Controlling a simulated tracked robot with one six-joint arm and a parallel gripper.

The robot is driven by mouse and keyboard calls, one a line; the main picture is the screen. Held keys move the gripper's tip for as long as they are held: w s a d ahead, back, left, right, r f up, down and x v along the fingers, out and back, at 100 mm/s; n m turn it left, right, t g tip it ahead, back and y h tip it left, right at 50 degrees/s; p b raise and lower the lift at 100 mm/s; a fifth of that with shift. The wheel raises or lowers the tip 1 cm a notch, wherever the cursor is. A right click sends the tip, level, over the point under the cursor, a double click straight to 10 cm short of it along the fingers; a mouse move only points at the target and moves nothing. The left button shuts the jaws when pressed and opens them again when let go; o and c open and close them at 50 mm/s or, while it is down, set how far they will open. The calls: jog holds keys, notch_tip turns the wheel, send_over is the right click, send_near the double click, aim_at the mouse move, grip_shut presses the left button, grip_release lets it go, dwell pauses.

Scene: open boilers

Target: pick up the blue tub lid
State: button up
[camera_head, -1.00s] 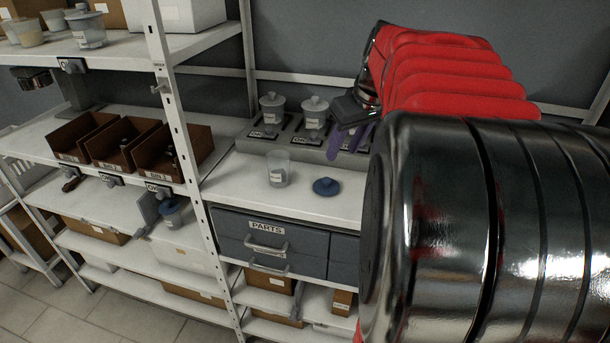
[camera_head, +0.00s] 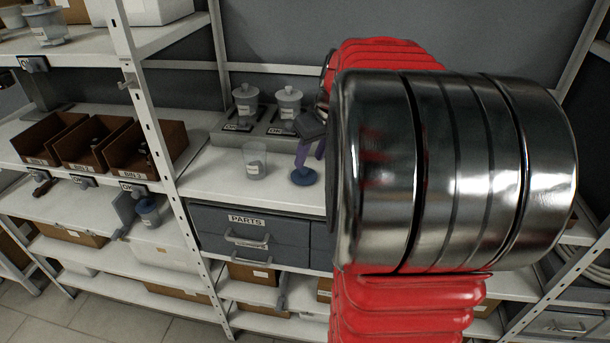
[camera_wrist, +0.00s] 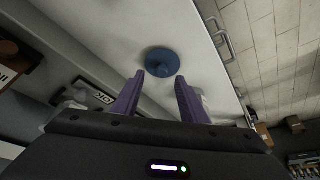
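The blue tub lid (camera_head: 303,177) lies flat, knob up, on the white worktop above the PARTS drawer. It also shows in the wrist view (camera_wrist: 162,61), ahead of my fingertips and roughly centred between them. My gripper (camera_head: 310,150) hangs over the worktop, just above the lid in the head view. Its two purple fingers (camera_wrist: 158,92) are apart with nothing between them. I cannot tell whether a fingertip touches the lid. A clear tub (camera_head: 254,161) without a lid stands to the left of the lid.
Two lidded tubs (camera_head: 245,103) (camera_head: 289,102) stand in a grey rack behind the worktop. The PARTS drawer (camera_head: 248,232) is shut below. A white shelf post (camera_head: 160,150) stands to the left. Brown bins (camera_head: 88,142) sit on the left shelf. My arm hides the worktop's right side.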

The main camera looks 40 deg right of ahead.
aim_at(304, 168)
jog(key=shift+x, duration=2.35)
jog(key=shift+w+a, duration=0.1)
jog(key=shift+a, duration=0.05)
jog(key=shift+c, duration=0.4)
grip_shut()
